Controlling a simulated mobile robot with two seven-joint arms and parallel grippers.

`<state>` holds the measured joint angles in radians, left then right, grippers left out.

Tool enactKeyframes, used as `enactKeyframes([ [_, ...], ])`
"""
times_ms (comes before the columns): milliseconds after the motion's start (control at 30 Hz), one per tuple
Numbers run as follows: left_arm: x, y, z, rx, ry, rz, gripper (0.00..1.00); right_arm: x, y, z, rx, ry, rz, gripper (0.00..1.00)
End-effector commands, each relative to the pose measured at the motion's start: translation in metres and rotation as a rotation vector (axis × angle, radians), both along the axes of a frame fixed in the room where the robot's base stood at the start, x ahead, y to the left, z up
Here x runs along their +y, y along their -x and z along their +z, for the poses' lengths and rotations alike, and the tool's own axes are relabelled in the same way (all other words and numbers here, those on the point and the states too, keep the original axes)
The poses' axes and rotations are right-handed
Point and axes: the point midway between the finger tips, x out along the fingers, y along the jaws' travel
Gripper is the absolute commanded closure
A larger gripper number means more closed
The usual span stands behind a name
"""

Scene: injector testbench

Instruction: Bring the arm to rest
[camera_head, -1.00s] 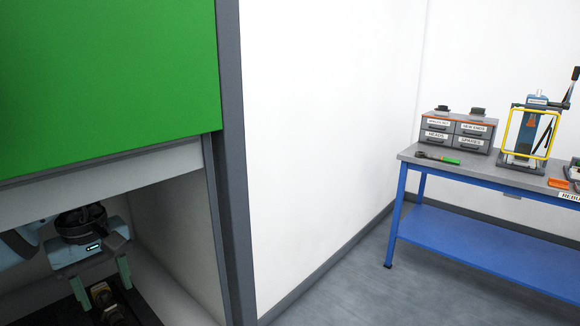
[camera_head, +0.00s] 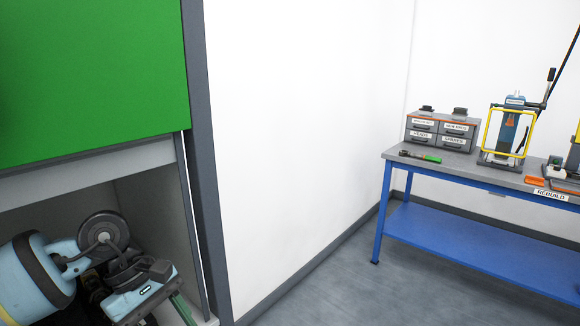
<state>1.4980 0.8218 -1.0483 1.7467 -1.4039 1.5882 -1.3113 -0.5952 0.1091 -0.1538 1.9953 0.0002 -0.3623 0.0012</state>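My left arm (camera_head: 35,275) comes in from the left, inside the opening of the green-fronted cabinet. Its light-blue gripper body is tilted at the lower left, with a dark round wrist part above it. One greenish finger of my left gripper (camera_head: 180,308) shows at the bottom edge of the picture. The fingertips are cut off, so whether it is open or holds something cannot be told. My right gripper is not in view.
The cabinet's green panel (camera_head: 90,80) and grey post (camera_head: 205,170) stand close around the arm. A blue workbench (camera_head: 470,230) at the right carries drawer boxes (camera_head: 441,131), a press with a yellow frame (camera_head: 510,133) and a green-handled tool (camera_head: 420,156). Open floor lies between.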

Motion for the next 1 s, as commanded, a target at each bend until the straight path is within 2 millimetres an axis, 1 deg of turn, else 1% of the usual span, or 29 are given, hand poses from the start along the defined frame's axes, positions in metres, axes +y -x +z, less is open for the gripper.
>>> enactKeyframes([
  [33, -0.021, 0.010, -0.006, 0.049, 0.078, 0.020, 0.49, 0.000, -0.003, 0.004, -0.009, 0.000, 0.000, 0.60],
  [100, -0.050, 0.022, -0.010, 0.129, 0.196, 0.069, 0.49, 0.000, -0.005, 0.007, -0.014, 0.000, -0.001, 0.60],
  [200, -0.088, 0.040, -0.011, 0.265, 0.366, 0.155, 0.49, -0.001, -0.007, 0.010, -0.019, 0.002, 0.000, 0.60],
  [300, -0.119, 0.054, -0.007, 0.420, 0.527, 0.256, 0.49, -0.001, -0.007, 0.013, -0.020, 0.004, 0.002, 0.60],
  [400, -0.142, 0.065, 0.001, 0.589, 0.676, 0.369, 0.49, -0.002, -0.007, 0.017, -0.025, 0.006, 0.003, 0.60],
  [500, -0.158, 0.070, 0.010, 0.769, 0.813, 0.492, 0.49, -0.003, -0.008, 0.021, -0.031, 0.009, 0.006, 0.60],
  [600, -0.167, 0.071, 0.017, 0.966, 0.941, 0.624, 0.49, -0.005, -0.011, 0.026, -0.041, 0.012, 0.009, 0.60],
  [667, -0.169, 0.069, 0.020, 1.091, 1.013, 0.711, 0.49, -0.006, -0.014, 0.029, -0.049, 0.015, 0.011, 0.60],
  [767, -0.166, 0.064, 0.019, 1.306, 1.125, 0.861, 0.49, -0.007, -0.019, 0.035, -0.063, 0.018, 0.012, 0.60],
  [867, -0.156, 0.057, 0.012, 1.530, 1.225, 1.019, 0.49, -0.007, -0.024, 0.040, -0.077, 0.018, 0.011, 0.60],
  [967, -0.141, 0.052, -0.004, 1.759, 1.315, 1.183, 0.49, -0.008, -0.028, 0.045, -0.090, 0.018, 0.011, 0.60],
  [1000, -0.134, 0.051, -0.014, 1.852, 1.347, 1.251, 0.49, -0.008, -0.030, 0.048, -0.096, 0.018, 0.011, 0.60],
])
